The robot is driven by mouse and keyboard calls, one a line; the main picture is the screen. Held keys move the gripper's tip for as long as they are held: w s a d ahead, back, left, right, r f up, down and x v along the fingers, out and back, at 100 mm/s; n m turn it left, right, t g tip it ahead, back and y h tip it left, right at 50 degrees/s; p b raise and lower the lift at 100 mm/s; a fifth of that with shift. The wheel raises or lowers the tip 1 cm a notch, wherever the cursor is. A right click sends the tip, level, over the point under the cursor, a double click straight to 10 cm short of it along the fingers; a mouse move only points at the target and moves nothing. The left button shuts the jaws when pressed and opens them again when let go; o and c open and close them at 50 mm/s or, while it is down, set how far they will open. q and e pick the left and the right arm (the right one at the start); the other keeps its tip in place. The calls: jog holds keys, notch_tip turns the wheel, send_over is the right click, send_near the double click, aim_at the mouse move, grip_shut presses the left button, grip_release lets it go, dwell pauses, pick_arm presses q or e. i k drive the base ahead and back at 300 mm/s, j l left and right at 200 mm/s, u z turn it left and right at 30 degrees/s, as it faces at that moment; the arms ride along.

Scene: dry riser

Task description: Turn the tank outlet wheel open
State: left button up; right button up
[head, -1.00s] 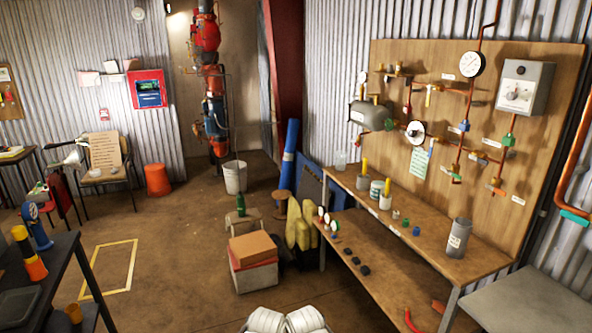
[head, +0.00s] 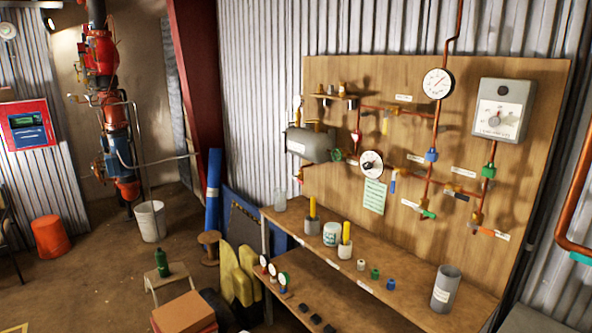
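A grey horizontal tank (head: 308,145) is mounted on the left part of the wooden pipe board (head: 400,80). Neither of my grippers is in view, and nothing touches the wheel.
A wooden bench (head: 405,296) with cups, a grey canister (head: 446,288) and small fittings runs below the board. A blue valve (head: 431,155) and a green valve (head: 488,171) sit on pipes further right. Boxes (head: 184,312) and a stool stand on the floor at left.

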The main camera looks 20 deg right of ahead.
aim_at(338, 160)
jog(key=i+j+z, duration=0.2)
jog(key=i+z, duration=0.2)
jog(key=i+j+z, duration=0.25)
jog(key=z, duration=0.2)
jog(key=i+j+z, duration=0.25)
jog(key=j+z, duration=0.15)
jog(key=i+j+z, duration=0.2)
jog(key=j+z, duration=0.25)
jog(key=i+j+z, duration=0.1)
jog(key=j+z, duration=0.3)
jog(key=j, duration=0.2)
jog(key=j+z, duration=0.4)
jog(key=j, duration=0.15)
jog(key=j+z, duration=0.45)
jog(key=k+j+z, duration=0.2)
jog(key=j+z, duration=0.2)
jog(key=j, duration=0.2)
